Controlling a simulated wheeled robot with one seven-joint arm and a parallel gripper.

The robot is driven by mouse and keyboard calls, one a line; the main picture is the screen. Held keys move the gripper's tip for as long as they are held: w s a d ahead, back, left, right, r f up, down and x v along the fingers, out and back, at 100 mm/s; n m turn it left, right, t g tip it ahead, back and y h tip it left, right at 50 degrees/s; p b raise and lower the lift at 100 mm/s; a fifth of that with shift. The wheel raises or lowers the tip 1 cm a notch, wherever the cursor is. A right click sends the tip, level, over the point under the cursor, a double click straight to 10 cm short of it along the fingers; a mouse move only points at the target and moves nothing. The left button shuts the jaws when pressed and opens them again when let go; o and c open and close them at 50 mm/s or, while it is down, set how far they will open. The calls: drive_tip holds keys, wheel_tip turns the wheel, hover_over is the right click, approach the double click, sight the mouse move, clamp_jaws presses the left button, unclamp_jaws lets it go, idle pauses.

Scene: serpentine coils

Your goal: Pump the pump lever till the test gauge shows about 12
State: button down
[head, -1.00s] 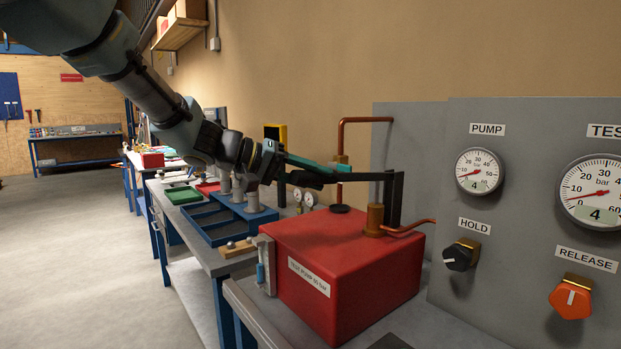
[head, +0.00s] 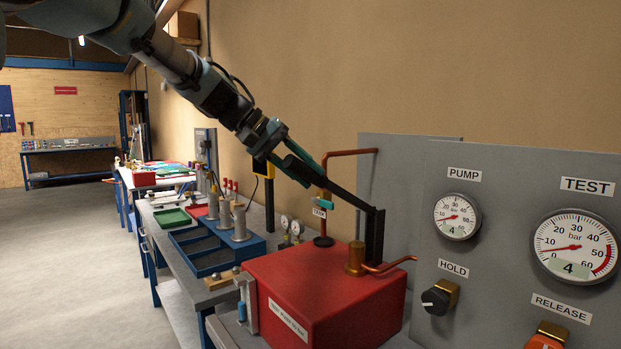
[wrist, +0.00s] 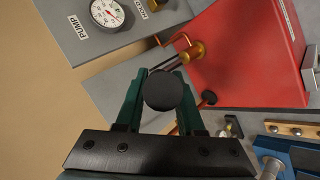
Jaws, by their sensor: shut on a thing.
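The pump lever (head: 345,190) is a dark bar running from a black upright post on the red pump box (head: 305,285) up to the left. My gripper (head: 308,172) is shut on its raised outer end. In the wrist view, the lever's round black end (wrist: 166,91) sits between my gripper's teal fingers (wrist: 163,78). The test gauge (head: 575,247) on the grey panel shows 4, with its needle low. The pump gauge (head: 457,216) also shows 4. The lever's gripped part is partly hidden by the fingers.
The black HOLD knob (head: 439,297) and the orange RELEASE knob (head: 545,341), cut by the frame edge, sit on the panel. A copper pipe (head: 345,153) rises behind the box. A blue tray (head: 205,245) with metal cylinders stands to the left. Floor is clear at left.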

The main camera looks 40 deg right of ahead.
idle(0.3)
drive_tip(key=c, duration=0.5)
unclamp_jaws()
drive_tip(key=shift+b+v, duration=1.9)
drive_tip(key=shift+v, duration=3.5)
